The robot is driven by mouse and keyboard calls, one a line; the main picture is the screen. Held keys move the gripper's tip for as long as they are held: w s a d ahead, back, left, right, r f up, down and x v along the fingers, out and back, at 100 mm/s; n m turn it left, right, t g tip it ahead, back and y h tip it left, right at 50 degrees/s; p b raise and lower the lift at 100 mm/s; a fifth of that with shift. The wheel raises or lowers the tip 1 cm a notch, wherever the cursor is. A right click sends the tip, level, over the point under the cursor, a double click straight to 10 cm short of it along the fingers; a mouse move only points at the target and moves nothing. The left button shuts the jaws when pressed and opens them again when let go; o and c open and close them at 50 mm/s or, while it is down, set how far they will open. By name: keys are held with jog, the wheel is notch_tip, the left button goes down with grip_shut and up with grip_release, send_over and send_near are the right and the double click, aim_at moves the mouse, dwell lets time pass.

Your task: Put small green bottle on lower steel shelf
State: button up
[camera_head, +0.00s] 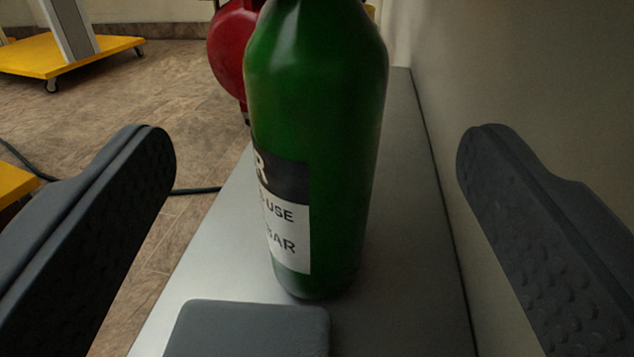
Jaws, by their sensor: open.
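A green bottle (335,120) with a black and white label stands upright on a grey steel shelf (410,230). Its top is cut off by the upper edge of the picture. My gripper (316,165) is open, with one dark finger to the left and one to the right of the bottle. Neither finger touches it; there is a gap on both sides. I cannot tell from this view whether this is the lower shelf.
A red rounded object (230,50) is behind the bottle at the left. A wall (520,70) runs close along the shelf's right side. A yellow wheeled base (60,55) stands on the tiled floor at the far left. A dark cable (195,190) lies on the floor.

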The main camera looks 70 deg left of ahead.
jog(key=v, duration=0.3)
jog(key=shift+s+d+p, duration=0.15)
jog(key=shift+d+p, duration=0.2)
jog(key=shift+d, duration=0.05)
jog(key=shift+a, duration=0.1)
